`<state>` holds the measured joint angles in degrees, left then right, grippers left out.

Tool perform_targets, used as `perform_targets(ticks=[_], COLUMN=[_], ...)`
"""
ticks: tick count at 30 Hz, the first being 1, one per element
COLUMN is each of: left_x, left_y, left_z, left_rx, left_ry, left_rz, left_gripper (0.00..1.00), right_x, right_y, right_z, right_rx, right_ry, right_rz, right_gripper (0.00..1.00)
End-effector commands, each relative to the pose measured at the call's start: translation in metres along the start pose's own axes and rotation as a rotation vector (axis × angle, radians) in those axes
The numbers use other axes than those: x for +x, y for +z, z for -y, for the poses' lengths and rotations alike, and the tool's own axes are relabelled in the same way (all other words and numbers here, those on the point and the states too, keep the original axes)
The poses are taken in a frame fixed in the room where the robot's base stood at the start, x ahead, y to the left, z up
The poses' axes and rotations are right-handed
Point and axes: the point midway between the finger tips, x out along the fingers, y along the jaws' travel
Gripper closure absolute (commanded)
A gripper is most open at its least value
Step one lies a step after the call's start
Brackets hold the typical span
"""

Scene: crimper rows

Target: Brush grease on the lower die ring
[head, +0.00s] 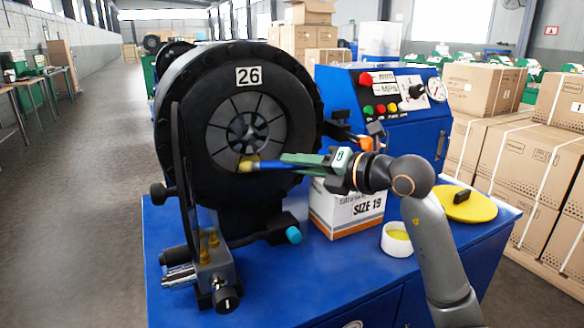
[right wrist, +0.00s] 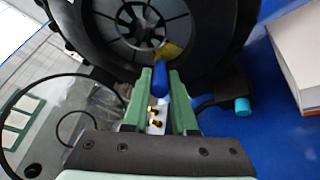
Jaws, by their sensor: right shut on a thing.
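The crimper (head: 178,120) is a large black round head with a "26" plate, standing on a blue bench. Its die ring (head: 246,125) is a grey segmented disc around a dark centre opening. My right gripper (head: 290,162) is shut on a blue-handled brush (head: 272,166) that points left toward the ring. The brush's yellow tip (head: 249,164) is at the lower edge of the die ring; whether it touches I cannot tell. In the right wrist view the blue handle (right wrist: 159,78) sits between the green fingers, with the yellow tip (right wrist: 172,52) by the ring's lower part. My left gripper is not in view.
A white tub of yellow grease (head: 397,240) and a yellow round lid (head: 464,204) are on the blue bench (head: 290,285). A "SIZE 19" box (head: 345,210) stands below my right gripper. A blue control panel (head: 385,110) stands behind. Cardboard boxes (head: 530,165) are stacked at right.

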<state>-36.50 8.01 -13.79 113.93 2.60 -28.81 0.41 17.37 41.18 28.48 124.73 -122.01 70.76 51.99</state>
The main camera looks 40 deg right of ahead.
Motion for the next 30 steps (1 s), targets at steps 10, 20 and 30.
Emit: perform_targets(ticks=[10, 20, 30], left_x=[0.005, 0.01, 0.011], left_y=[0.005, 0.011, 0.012], left_z=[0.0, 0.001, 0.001], left_rx=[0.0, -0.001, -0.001], left_ry=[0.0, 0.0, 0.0], left_rz=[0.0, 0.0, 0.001], left_gripper=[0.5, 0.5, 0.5], right_x=[-0.01, -0.018, -0.021], right_y=[0.014, 0.03, 0.038], right_z=[0.013, 0.029, 0.034], right_rx=[-0.001, 0.0, -0.001], right_ry=[0.001, -0.001, 0.0], right_rz=[0.0, 0.001, 0.0], right_gripper=[1.0, 1.0, 1.0])
